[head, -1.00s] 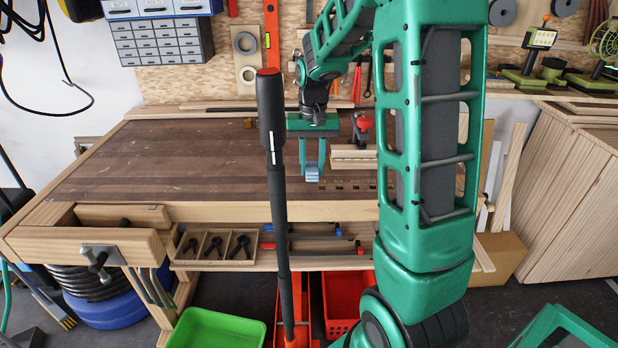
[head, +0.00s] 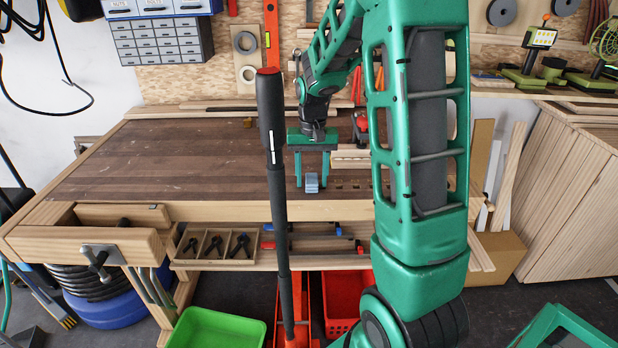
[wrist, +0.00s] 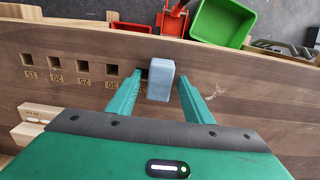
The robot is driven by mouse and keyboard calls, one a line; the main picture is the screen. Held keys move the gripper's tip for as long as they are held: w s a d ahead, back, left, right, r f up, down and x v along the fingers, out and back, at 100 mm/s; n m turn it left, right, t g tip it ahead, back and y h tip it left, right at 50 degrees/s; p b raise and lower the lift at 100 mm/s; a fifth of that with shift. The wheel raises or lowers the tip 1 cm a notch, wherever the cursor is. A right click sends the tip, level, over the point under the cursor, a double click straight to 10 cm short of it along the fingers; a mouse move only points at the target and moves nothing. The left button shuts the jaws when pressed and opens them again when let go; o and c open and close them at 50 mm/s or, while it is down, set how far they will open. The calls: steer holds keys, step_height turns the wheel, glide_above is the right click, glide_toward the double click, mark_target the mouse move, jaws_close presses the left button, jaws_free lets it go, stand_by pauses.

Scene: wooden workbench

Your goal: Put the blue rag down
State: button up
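The blue rag (head: 312,182) is a small, folded, light blue-grey block. It appears to rest on the wooden workbench (head: 150,170), close to its front edge. My gripper (head: 312,184) is above the bench with its fingers pointing down, one on each side of the rag. In the wrist view the rag (wrist: 161,80) lies between the two green fingers, with a gap on both sides, so the gripper (wrist: 158,88) is open. The rag sits by the row of square holes in the bench top.
A wooden block with a red clamp part (head: 350,155) stands right of the gripper. A dark upright handle (head: 278,200) rises in front of the bench. A green bin (head: 205,330) and a red crate (head: 345,295) are on the floor. The bench's left side is clear.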

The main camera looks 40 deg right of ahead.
mark_target(312, 178)
step_height(312, 178, up, 11)
steer(key=s+a+f, duration=0.1)
steer(key=s, duration=1.3)
steer(key=s+a+f, duration=0.2)
steer(key=s, duration=1.2)
steer(key=shift+s+f, duration=0.15)
steer(key=shift+s, duration=0.2)
